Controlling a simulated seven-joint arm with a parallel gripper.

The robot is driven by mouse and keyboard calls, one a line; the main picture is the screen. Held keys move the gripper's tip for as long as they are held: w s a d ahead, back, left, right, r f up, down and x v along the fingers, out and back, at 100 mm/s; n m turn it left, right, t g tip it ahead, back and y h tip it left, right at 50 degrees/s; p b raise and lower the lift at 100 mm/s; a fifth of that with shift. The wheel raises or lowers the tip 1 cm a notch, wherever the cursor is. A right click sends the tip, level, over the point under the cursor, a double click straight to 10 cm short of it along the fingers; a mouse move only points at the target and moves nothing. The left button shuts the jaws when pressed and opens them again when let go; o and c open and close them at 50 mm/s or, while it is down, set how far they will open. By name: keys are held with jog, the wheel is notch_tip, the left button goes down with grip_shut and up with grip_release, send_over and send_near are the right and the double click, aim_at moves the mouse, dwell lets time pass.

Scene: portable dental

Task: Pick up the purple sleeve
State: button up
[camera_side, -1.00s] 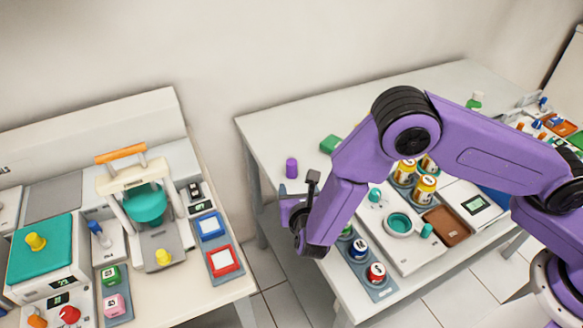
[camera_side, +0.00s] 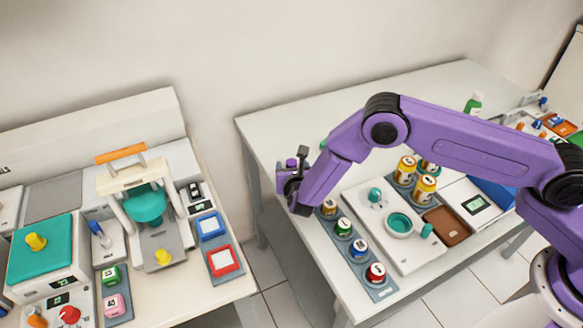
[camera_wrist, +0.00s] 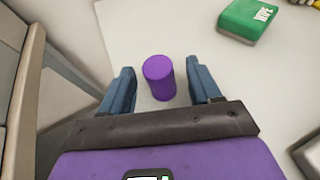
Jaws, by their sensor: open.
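The purple sleeve (camera_wrist: 160,80) is a small upright purple cylinder on the white table, seen in the wrist view between my two blue fingers. In the side view only its top (camera_side: 291,162) shows; the rest is hidden behind my gripper. My gripper (camera_wrist: 163,84) is open, with one finger on each side of the sleeve and a visible gap on both sides. In the side view my gripper (camera_side: 288,178) is at the left edge of the right table.
A green block (camera_wrist: 249,20) lies to the right of the sleeve in the wrist view. The table's edge is close on the left. Several coloured jars stand in a grey rack (camera_side: 382,291) nearer the front. The white table (camera_side: 340,118) is clear behind my gripper.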

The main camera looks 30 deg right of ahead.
aim_at(291, 162)
jog(key=shift+x, duration=1.75)
jog(key=c, duration=1)
jog(key=shift+r, duration=0.15)
